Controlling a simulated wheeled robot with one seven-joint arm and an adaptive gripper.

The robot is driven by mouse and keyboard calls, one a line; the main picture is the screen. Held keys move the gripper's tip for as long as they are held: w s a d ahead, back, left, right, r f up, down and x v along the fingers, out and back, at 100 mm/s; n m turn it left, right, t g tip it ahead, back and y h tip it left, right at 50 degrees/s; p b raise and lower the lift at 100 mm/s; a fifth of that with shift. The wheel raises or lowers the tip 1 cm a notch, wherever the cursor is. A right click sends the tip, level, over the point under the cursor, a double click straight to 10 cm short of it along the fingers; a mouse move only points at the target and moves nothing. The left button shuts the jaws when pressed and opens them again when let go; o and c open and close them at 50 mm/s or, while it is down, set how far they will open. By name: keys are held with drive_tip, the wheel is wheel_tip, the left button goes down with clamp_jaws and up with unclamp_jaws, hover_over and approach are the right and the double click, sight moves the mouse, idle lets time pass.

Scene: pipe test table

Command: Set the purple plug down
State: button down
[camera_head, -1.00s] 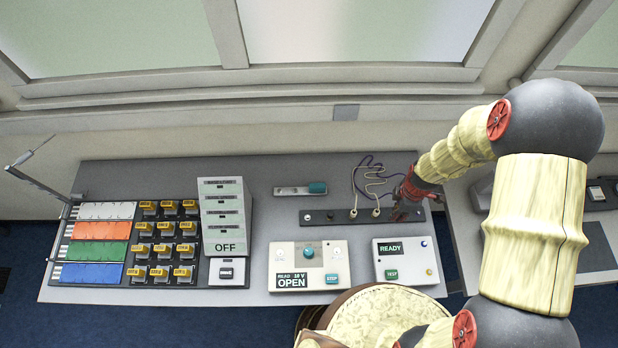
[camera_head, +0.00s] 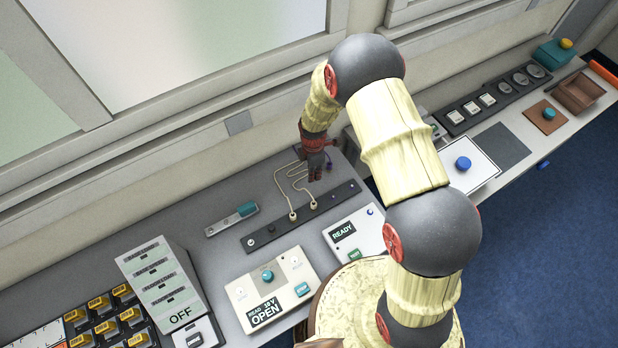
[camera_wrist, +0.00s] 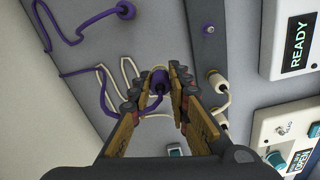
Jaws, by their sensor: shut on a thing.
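My gripper (camera_wrist: 158,82) is shut on a purple plug (camera_wrist: 160,80), which sits between the fingertips in the wrist view. In the head view my gripper (camera_head: 316,172) points down over the grey table, behind the dark socket strip (camera_head: 275,230). The strip (camera_wrist: 207,55) also shows in the wrist view, right of the fingers and apart from the held plug. A second purple plug end (camera_wrist: 125,10) with a purple cord lies on the table at the top. The gap between the held plug and the table cannot be told.
Two white plugs (camera_wrist: 220,90) (camera_wrist: 222,124) stand in the strip, with white leads running near my fingers. The READY box (camera_head: 352,234) and the OPEN meter (camera_head: 270,290) stand in front. A teal-ended tool (camera_head: 232,219) lies left. Bare table shows behind the strip.

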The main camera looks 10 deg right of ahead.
drive_tip(key=shift+w+a+f+b, duration=0.2)
drive_tip(key=shift+w+f+b, duration=0.1)
drive_tip(key=shift+w+f, duration=0.25)
drive_tip(key=shift+w+a+f+b, duration=0.25)
drive_tip(key=shift+w+f, duration=0.2)
drive_tip(key=shift+f, duration=0.2)
drive_tip(key=shift+w+f+b, duration=0.2)
drive_tip(key=shift+f+b, duration=0.4)
drive_tip(key=shift+f, duration=1.1)
drive_tip(key=shift+f, duration=0.25)
drive_tip(key=c, duration=1.7)
unclamp_jaws()
drive_tip(key=shift+r, duration=0.1)
drive_tip(key=shift+r, duration=0.1)
